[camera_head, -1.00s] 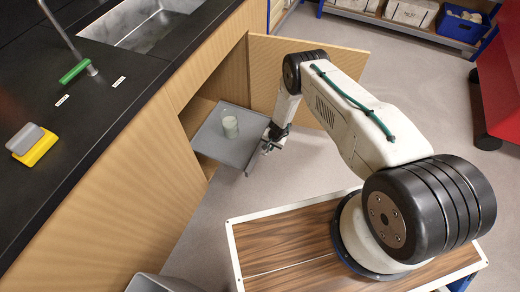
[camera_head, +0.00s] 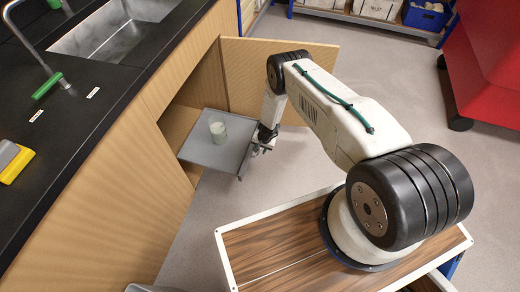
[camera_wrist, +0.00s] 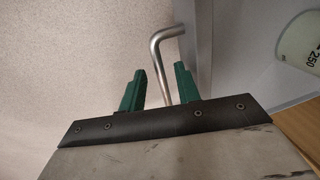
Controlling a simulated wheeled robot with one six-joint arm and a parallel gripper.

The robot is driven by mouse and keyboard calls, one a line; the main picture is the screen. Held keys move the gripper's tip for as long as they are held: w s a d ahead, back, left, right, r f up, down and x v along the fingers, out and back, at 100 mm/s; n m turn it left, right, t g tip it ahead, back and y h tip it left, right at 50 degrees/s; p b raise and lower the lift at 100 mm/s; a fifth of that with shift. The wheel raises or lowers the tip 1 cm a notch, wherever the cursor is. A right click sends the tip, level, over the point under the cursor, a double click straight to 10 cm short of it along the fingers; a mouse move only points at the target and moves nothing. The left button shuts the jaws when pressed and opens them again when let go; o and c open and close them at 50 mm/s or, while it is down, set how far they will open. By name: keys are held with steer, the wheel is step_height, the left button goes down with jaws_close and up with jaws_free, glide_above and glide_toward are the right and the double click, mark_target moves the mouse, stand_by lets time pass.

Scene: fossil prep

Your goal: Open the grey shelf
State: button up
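The grey shelf (camera_head: 222,155) is a flat pull-out tray that sticks out of the open wooden cabinet under the counter. A pale cup (camera_head: 218,132) stands upright on it; in the wrist view the cup (camera_wrist: 298,42) shows printed marks at the right edge. My gripper (camera_head: 262,147) is at the shelf's outer edge. In the wrist view its green fingers (camera_wrist: 159,68) stand on both sides of the bent metal handle (camera_wrist: 166,36), close around the bar. The shelf's inner end is inside the cabinet.
The cabinet door (camera_head: 290,50) stands open behind my arm. The black counter (camera_head: 85,90) with a sink (camera_head: 118,32) runs along the left. A red object (camera_head: 485,60) stands at right, and a rack with a blue bin (camera_head: 426,15) at the back. Floor beside the shelf is clear.

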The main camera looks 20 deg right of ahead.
step_height(320, 180, up, 8)
steer(key=d, duration=0.1)
steer(key=shift+s+f, duration=0.2)
steer(key=shift+s, duration=0.25)
steer(key=shift+d, duration=0.1)
stand_by(0.4)
